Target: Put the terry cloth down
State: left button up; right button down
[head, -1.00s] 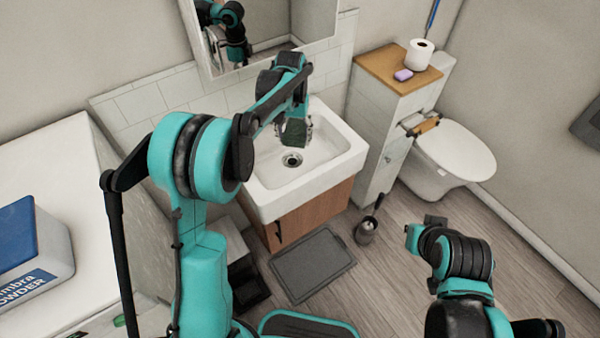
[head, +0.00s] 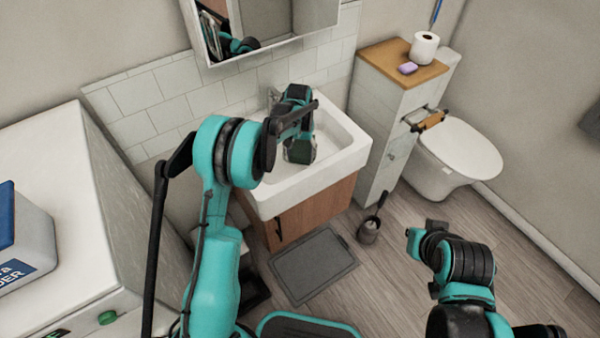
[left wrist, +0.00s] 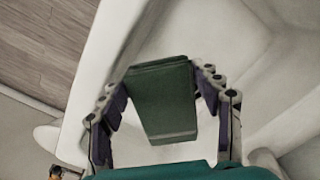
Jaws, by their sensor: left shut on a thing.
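The terry cloth (left wrist: 163,95) appears as a folded dark green block. In the left wrist view it sits between the two fingers of my left gripper (left wrist: 160,85), which is shut on it. In the head view the cloth (head: 299,154) hangs below my left gripper (head: 299,146), over the basin of the white sink (head: 335,140). I cannot tell whether the cloth touches the basin. The gripper hides the drain. My right gripper (head: 424,236) is over the floor at the right, and its fingers are too unclear to read.
A faucet (head: 273,96) stands behind the basin, under a mirror cabinet (head: 265,30). A tall cabinet (head: 384,110) with a purple soap (head: 407,68) and toilet roll (head: 424,46) stands right of the sink. A washing powder box (head: 22,240) is at far left.

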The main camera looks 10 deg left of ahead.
pick_arm(q)
notch_tip(320, 180, down, 8)
jog(key=shift+f+b, duration=0.1)
jog(key=shift+b, duration=0.95)
jog(key=o, duration=1)
jog(key=shift+o, duration=0.4)
